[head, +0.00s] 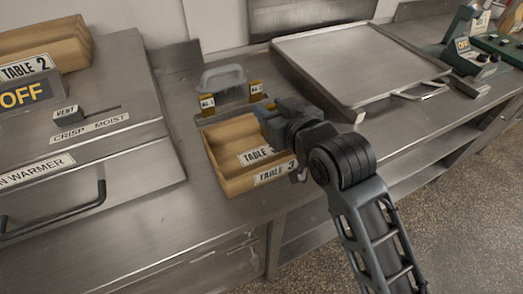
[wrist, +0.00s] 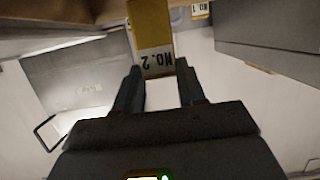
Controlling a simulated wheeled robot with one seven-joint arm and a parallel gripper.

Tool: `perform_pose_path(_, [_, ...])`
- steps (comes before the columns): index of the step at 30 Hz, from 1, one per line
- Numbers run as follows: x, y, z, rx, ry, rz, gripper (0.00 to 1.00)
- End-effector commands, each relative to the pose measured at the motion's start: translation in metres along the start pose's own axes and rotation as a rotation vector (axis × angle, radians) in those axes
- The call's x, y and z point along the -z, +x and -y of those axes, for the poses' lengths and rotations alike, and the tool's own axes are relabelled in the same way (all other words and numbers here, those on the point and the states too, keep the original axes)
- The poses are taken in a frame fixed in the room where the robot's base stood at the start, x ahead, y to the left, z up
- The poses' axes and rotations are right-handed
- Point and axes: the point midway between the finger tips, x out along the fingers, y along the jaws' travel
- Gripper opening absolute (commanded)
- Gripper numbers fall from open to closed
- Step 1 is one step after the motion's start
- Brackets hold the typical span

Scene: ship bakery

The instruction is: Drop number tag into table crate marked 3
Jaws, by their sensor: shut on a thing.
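My gripper (head: 268,112) is over the back right part of a wooden crate (head: 225,178) in the head view. In the wrist view my gripper (wrist: 158,72) is shut on a yellow number tag (wrist: 157,40) with a white band reading NO. 2, upside down. In the head view my gripper mostly hides that tag.
Yellow tags (head: 207,104) (head: 256,88) stand behind the crate, near a grey handle (head: 222,78). A metal tray (head: 350,60) lies to the right. The bun warmer (head: 120,160) and a TABLE 2 crate (head: 60,45) are to the left.

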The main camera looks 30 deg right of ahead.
Motion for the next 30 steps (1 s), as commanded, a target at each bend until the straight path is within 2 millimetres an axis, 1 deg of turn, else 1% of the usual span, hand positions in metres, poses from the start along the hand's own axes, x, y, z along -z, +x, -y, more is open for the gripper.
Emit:
perform_pose_path(1, [-0.012,0.004,0.0,0.0,0.0,0.002,0.09])
perform_pose_path(3, [-0.02,0.006,0.0,0.0,0.0,0.001,0.09])
perform_pose_path(6, [-0.027,0.008,0.0,0.0,0.0,0.0,0.09])
perform_pose_path(9, [-0.029,0.009,0.0,0.0,0.0,0.0,0.09])
perform_pose_path(17, [-0.028,0.009,0.0,0.0,0.0,0.0,0.09])
perform_pose_path(18, [-0.028,0.009,0.0,0.0,0.0,0.0,0.43])
perform_pose_path(26, [-0.028,0.009,0.0,0.0,-0.001,0.0,0.68])
perform_pose_path(30, [-0.028,0.009,0.0,0.0,-0.001,0.0,0.69])
